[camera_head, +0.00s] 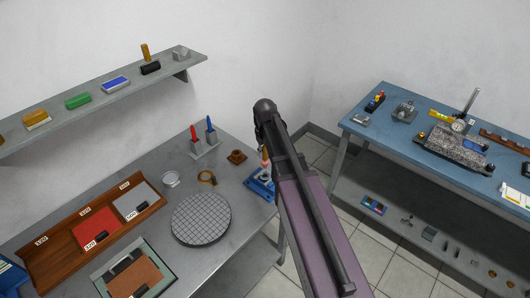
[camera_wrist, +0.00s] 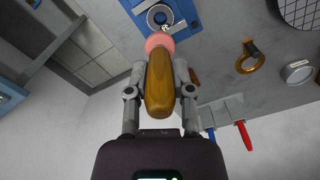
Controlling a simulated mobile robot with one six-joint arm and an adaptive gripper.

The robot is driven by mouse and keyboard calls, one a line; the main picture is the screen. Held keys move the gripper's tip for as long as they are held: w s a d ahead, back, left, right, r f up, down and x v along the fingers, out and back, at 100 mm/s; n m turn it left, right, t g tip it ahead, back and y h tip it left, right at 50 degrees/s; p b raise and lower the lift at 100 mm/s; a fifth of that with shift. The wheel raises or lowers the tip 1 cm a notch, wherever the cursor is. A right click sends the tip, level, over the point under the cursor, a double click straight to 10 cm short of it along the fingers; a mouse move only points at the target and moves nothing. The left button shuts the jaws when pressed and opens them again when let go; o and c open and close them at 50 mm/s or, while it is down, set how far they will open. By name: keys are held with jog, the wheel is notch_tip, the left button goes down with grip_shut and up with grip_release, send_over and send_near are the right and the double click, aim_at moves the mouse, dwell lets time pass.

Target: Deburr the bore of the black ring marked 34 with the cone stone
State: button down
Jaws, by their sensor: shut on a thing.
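My gripper (camera_wrist: 160,68) is shut on the wooden handle (camera_wrist: 160,90) of the cone stone. The pink stone (camera_wrist: 159,42) points away from my wrist towards a ring (camera_wrist: 151,16) on a blue fixture (camera_wrist: 186,12). The ring shows a pale rim and a dark inner part; its number is not readable, and the stone hides its near side. I cannot tell whether stone and ring touch. In the head view the handle (camera_head: 265,153) shows beside my arm, above the blue fixture (camera_head: 258,188) at the grey table's right edge. My arm hides the fingers there.
A brown part (camera_head: 237,157), a stand with red and blue tools (camera_head: 204,147), an amber ring (camera_head: 207,178) and a round gridded plate (camera_head: 201,219) stand left of the fixture. A wooden tray (camera_head: 60,254) lies farther left. A blue bench (camera_head: 398,142) stands right, across a floor gap.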

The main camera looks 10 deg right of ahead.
aim_at(265, 164)
jog(key=shift+f, duration=0.25)
jog(key=shift+f+b, duration=2.4)
jog(key=shift+b, duration=0.2)
jog(key=shift+f+b, duration=0.45)
dwell(0.4)
jog(key=shift+n, duration=1.7)
jog(key=m, duration=0.6)
jog(key=shift+m, duration=0.4)
